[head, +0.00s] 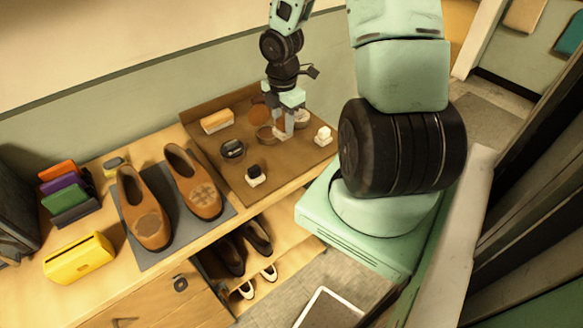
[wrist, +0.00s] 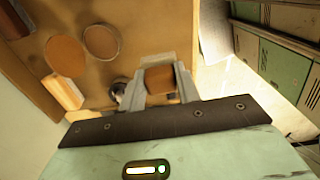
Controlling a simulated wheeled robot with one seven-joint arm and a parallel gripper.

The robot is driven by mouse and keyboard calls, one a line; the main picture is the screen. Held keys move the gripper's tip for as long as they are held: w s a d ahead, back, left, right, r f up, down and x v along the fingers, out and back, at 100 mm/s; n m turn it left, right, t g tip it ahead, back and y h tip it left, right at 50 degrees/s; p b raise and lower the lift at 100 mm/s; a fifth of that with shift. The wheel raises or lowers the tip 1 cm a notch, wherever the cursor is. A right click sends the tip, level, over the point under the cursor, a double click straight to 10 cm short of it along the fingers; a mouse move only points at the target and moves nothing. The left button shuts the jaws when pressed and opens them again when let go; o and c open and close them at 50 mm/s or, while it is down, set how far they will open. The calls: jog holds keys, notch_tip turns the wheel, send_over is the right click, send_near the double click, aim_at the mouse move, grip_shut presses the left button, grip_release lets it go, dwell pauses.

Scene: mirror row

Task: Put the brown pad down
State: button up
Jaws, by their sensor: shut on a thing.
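My gripper (head: 284,130) is over the tan tray (head: 222,171) on the bench, pointing down. In the wrist view its two fingers (wrist: 160,84) are closed on the sides of the brown pad (wrist: 159,79). The pad is a small block with a brown face. In the head view the fingers largely hide it. It is low over the tray, between a round brown tin and a white block; I cannot tell whether it touches the tray.
Brown shoes (head: 147,222) stand on a grey mat to the left. The tray's front middle has bare room.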

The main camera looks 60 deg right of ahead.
jog(key=shift+m, duration=0.4)
jog(key=f, duration=0.3)
jog(key=s+d+f+b, duration=0.1)
jog(key=f, duration=0.2)
jog(key=d+f+b, duration=0.1)
jog(key=f, duration=0.3)
jog(key=shift+s+f, duration=0.1)
jog(key=shift+s, duration=0.2)
jog(key=shift+f, duration=0.2)
jog(key=o, duration=0.9)
jog(key=shift+r, duration=0.15)
